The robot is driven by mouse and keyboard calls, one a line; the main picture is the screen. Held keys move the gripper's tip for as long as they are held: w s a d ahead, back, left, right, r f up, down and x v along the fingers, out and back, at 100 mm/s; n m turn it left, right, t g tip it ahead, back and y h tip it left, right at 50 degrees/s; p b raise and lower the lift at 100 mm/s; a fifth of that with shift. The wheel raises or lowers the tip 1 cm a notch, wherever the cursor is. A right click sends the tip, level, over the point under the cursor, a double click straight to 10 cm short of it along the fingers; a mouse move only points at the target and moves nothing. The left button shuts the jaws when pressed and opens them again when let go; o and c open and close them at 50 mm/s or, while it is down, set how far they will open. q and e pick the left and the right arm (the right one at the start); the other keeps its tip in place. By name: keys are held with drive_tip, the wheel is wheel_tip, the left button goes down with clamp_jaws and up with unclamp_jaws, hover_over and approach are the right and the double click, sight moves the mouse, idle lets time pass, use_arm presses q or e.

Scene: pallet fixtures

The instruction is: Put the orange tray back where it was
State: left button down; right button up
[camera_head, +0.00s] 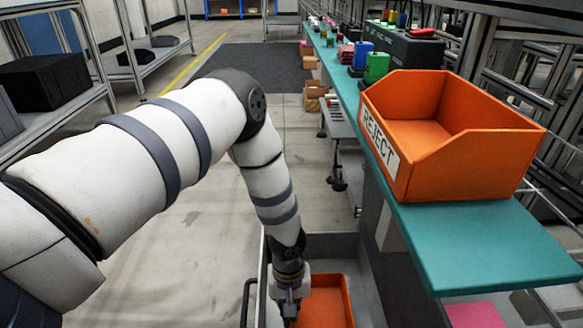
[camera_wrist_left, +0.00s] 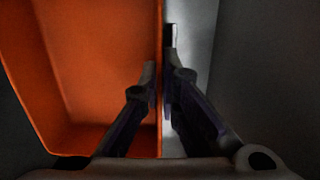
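An orange tray (camera_head: 328,303) sits low at the bottom of the head view, inside a grey-walled space beside the teal bench; its near part is cut off by the frame. My left gripper (camera_head: 290,306) reaches down to the tray's left wall. In the left wrist view the tray (camera_wrist_left: 85,75) fills the left side and looks empty. The fingers (camera_wrist_left: 161,90) are close together, one on each side of the tray wall, and look shut on it. My right gripper is in neither view.
A larger orange bin marked REJECT (camera_head: 455,170) stands on the near end of the teal bench (camera_head: 480,245). Green and blue containers (camera_head: 376,66) stand farther along it. Shelving (camera_head: 60,110) is at the left. A dark handle (camera_head: 249,300) is left of the gripper. The floor between is clear.

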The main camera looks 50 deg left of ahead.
use_arm(q)
drive_tip(key=shift+f, duration=0.1)
drive_tip(key=c, duration=1.8)
unclamp_jaws()
